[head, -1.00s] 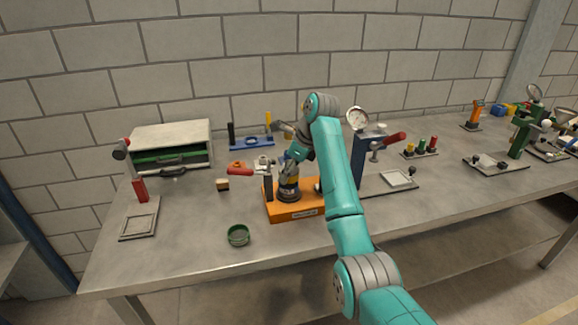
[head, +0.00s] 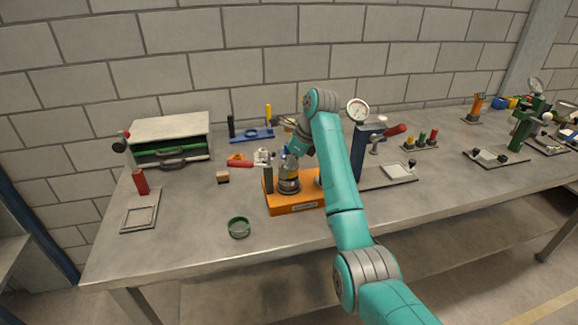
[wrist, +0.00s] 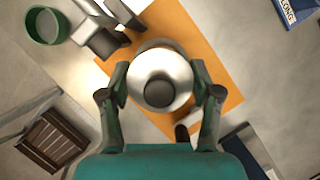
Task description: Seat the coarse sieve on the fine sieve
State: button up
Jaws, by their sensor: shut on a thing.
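My gripper (wrist: 160,92) points down over the orange base (wrist: 215,75), its two fingers closed on opposite sides of a round silver piece (wrist: 158,62) with a dark round centre. In the head view, the gripper (head: 291,157) is at the top of a small round stack with a yellowish band and a metal lower part (head: 289,186), on the orange base (head: 296,207). Whether the held piece touches the part below cannot be told. A green round sieve-like dish (head: 239,228) lies alone on the bench; it also shows in the wrist view (wrist: 47,25).
A clamp with a red handle (head: 241,163) stands at the base's left edge. A dial-gauge stand (head: 358,165) is close on the right. A small wooden block (head: 223,177) lies left of the base. The front bench is mostly clear.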

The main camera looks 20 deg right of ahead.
jog(key=shift+f, duration=0.45)
dwell(0.6)
jog(key=o, duration=1.2)
jog(key=shift+r, duration=0.1)
